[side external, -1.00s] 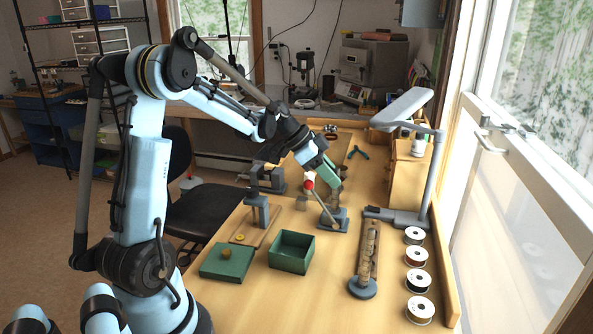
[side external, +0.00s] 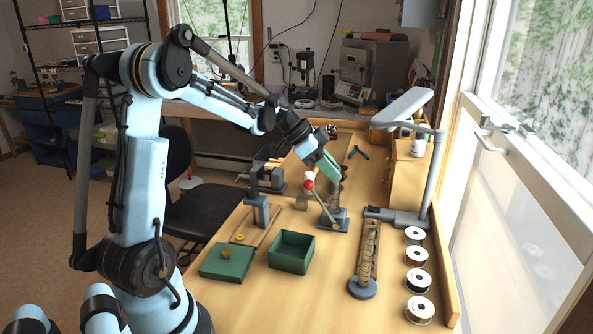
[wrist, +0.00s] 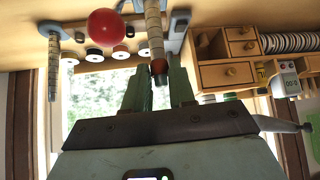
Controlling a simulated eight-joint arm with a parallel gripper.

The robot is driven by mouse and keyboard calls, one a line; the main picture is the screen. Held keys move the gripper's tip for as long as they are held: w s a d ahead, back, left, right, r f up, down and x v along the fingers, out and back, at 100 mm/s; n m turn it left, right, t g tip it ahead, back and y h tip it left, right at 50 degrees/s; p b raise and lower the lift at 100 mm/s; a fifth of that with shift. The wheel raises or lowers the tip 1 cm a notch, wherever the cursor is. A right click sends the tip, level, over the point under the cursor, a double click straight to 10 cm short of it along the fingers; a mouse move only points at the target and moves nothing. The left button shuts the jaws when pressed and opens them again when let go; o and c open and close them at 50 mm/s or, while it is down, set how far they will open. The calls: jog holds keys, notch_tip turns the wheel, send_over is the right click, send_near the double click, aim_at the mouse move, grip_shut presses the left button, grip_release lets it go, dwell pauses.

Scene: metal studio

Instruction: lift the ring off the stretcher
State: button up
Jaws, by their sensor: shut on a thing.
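The stretcher stands upright on the bench, its grey base (side external: 334,221) below a stepped post (side external: 333,203). A lever with a red ball (side external: 309,185) leans from it to the left. In the wrist view the red ball (wrist: 106,27) is beside the stepped post (wrist: 154,30), whose reddish-brown tip (wrist: 159,67) points between my fingers. My gripper (side external: 336,177) is over the stretcher's upper end, its green fingers pointing down and to the right. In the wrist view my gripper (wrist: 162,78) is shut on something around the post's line. The ring itself cannot be made out between the fingers.
An open green box (side external: 290,263) and a green lid (side external: 227,262) are at front left. A grey lamp (side external: 436,175) stands at right. A grey post tool (side external: 258,213) stands left.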

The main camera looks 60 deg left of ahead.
jog(key=shift+r, duration=0.3)
jog(key=shift+r, duration=1)
jog(key=shift+r, duration=0.15)
jog(key=shift+r, duration=0.9)
